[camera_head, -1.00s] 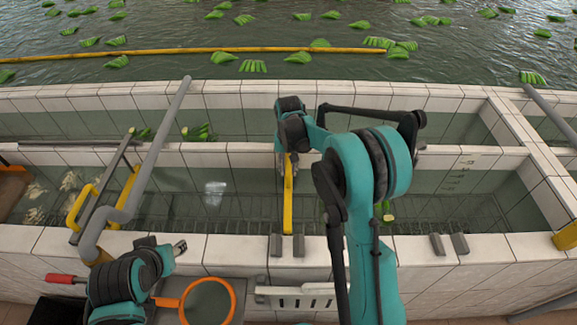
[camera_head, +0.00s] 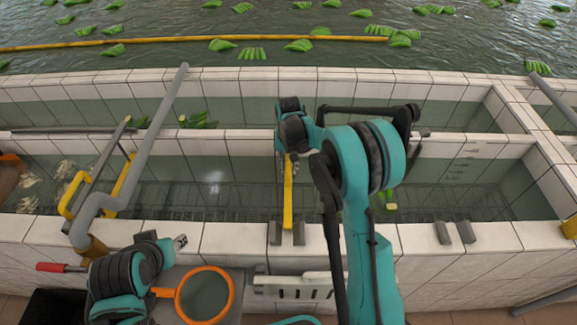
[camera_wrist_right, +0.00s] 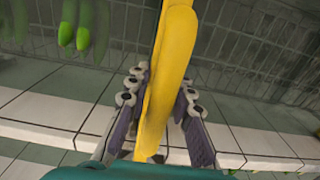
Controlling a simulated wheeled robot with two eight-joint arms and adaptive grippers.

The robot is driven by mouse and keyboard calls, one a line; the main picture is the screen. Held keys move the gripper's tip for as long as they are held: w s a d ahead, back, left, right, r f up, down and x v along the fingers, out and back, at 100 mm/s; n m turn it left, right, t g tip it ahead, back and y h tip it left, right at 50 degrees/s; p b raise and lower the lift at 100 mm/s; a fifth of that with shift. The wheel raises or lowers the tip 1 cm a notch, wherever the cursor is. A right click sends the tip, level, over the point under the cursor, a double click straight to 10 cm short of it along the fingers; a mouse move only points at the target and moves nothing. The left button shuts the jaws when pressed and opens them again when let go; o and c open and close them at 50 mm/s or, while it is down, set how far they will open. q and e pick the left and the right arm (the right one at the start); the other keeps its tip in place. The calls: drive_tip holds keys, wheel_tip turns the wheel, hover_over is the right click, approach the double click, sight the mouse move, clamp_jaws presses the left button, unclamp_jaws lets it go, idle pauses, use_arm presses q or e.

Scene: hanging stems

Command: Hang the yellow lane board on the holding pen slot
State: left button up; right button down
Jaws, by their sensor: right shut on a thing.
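The yellow lane board (camera_head: 288,200) is long and narrow, and my right gripper (camera_head: 289,152) is shut on it. In the right wrist view, the board (camera_wrist_right: 168,70) runs between the fingers of the right gripper (camera_wrist_right: 161,88). In the head view its near end reaches the gap between two dark grey slot brackets (camera_head: 275,233) on the front tiled wall. I cannot tell whether it is seated or just above them. A second pair of grey brackets (camera_head: 443,233) stands empty farther right. My left gripper (camera_head: 181,242) is low at the left, and its finger opening is unclear.
An orange-rimmed net (camera_head: 231,293) lies at the lower left by a white slotted rack (camera_head: 300,280). A grey pipe (camera_head: 150,145) and a yellow-railed frame (camera_head: 74,194) stand at the left. Green bunches float in the far water (camera_head: 180,55). Tiled walls divide the tanks.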

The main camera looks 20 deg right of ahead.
drive_tip(key=shift+f+b, duration=0.35)
drive_tip(key=shift+f, duration=0.1)
idle(0.6)
drive_tip(key=c, duration=1.3)
unclamp_jaws()
drive_tip(key=shift+o, duration=0.6)
drive_tip(key=o, duration=1.2)
drive_tip(key=shift+r, duration=0.2)
drive_tip(key=shift+r+p, duration=3.05)
drive_tip(key=shift+r, duration=1.85)
drive_tip(key=shift+s, duration=0.1)
